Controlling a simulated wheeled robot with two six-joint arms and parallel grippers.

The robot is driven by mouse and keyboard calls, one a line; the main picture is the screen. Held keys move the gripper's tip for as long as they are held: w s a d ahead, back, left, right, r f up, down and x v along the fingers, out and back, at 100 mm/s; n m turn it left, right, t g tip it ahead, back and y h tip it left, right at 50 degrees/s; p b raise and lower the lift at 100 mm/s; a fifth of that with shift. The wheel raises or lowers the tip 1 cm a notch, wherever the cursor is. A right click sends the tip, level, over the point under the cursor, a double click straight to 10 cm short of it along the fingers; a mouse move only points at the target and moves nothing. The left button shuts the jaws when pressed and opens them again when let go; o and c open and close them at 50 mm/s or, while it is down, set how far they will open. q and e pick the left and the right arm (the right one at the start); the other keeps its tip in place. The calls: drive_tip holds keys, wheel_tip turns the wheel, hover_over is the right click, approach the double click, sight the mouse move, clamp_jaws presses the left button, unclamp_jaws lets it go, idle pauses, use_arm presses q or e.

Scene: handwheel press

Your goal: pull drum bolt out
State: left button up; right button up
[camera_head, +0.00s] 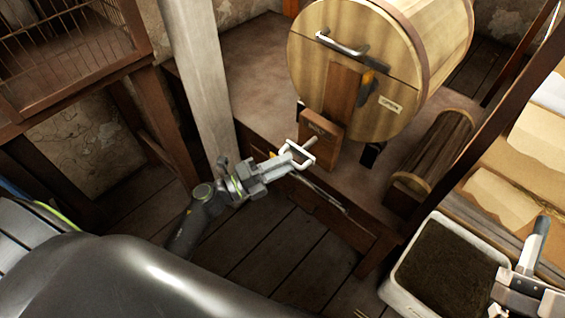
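The wooden drum (338,68) lies on its side on a bench, its round face towards me. A bare metal loop handle (302,147), which looks like the bolt's handle, stands out in front of the small wooden block (321,131) below the drum face. My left gripper (291,160) comes from the lower left with its tips at this handle. I cannot tell whether the fingers are closed on it. The bolt's shaft cannot be made out. My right gripper (521,284) is at the lower right edge, partly cut off, over the side of a tray.
A metal handle (342,45) is fixed on the drum's upper face. A white tray (392,291) of dark material stands at the lower right. A half-round wooden piece (436,150) lies on the bench right of the drum. A pale post (198,75) rises left of the bench.

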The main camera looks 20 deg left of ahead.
use_arm(q)
drive_tip(key=shift+w, duration=0.1)
use_arm(e)
drive_tip(key=shift+d, duration=0.1)
use_arm(q)
drive_tip(key=v, duration=1.7)
drive_tip(key=shift+s, duration=0.25)
use_arm(e)
drive_tip(key=shift+w+f+g, duration=0.25)
drive_tip(key=shift+f+g, duration=0.05)
drive_tip(key=shift+f, duration=0.1)
drive_tip(key=shift+d, duration=0.1)
